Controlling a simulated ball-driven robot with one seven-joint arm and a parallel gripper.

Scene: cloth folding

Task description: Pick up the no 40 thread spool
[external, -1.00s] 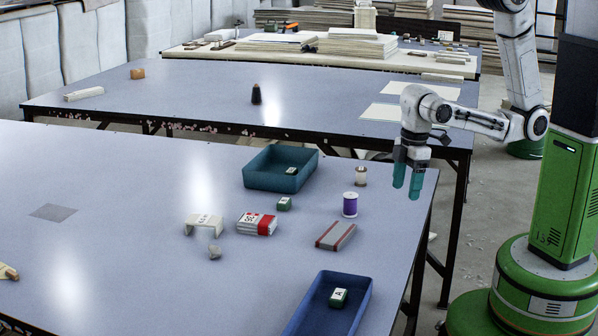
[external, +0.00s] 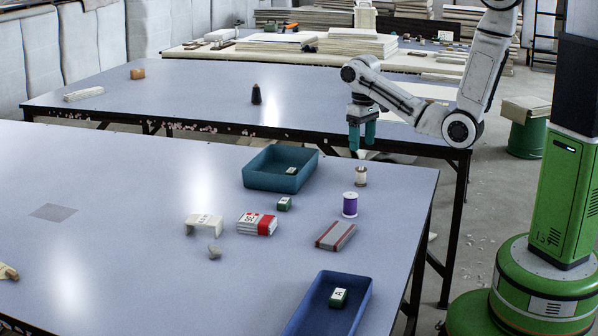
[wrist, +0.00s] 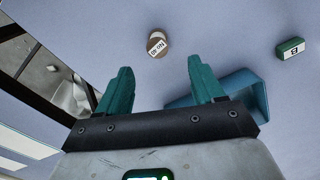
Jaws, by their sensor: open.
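The no 40 thread spool (external: 361,176) is a small tan and white spool standing on the front table near its back right edge. In the wrist view the spool (wrist: 157,43) shows a brown top and a white "NO 40" label, ahead of and roughly between my fingertips. My gripper (external: 362,146) hangs above the spool with its teal fingers pointing down. In the wrist view my gripper (wrist: 160,78) is open and empty, its two fingers spread apart and not touching the spool.
A purple spool (external: 350,206) stands just in front. A teal tray (external: 262,181) lies to the left, with a green labelled box (external: 284,204) before it. A grey-red block (external: 335,236) and a blue tray (external: 364,292) lie nearer. The table edge is close on the right.

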